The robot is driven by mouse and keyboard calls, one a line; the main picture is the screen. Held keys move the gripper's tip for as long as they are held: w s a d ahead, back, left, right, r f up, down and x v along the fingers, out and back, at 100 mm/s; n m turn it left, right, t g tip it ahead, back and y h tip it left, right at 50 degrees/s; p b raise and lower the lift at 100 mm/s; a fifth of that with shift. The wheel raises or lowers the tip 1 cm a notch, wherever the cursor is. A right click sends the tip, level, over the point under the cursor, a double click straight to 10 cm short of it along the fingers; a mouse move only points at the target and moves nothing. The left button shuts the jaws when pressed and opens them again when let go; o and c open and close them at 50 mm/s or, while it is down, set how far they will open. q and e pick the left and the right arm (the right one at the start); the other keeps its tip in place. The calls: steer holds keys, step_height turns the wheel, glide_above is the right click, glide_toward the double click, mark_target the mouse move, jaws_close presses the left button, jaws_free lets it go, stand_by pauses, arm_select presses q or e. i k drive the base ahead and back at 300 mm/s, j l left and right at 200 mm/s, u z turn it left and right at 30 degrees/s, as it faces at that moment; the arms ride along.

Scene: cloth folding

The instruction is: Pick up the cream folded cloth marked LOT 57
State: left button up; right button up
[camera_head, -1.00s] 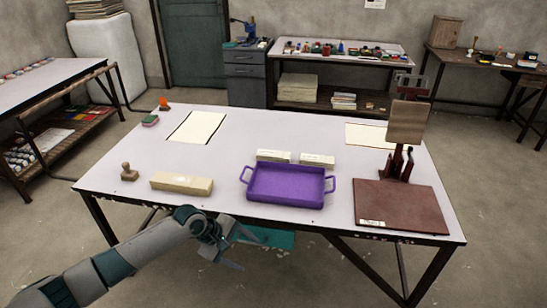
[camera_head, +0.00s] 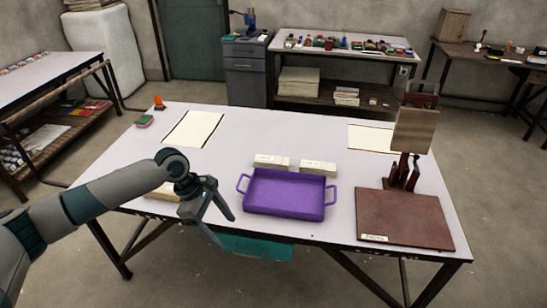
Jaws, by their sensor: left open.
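Two cream folded cloths lie side by side behind the purple tray, a left one (camera_head: 272,162) and a right one (camera_head: 318,168). Each seems to bear small dark print, too small to read, so I cannot tell which is LOT 57. My left gripper (camera_head: 226,230) is open and empty, with its fingers pointing down and right. It shows in front of the table's near edge, left of the tray and well short of the cloths. My right gripper is not in view.
The purple tray (camera_head: 284,194) with two handles stands between my left gripper and the cloths. A cream block (camera_head: 160,194) is mostly hidden behind my left arm. Bare tabletop (camera_head: 236,138) lies behind the cloths.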

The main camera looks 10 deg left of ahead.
mark_target(262, 161)
steer(key=i, duration=1.7)
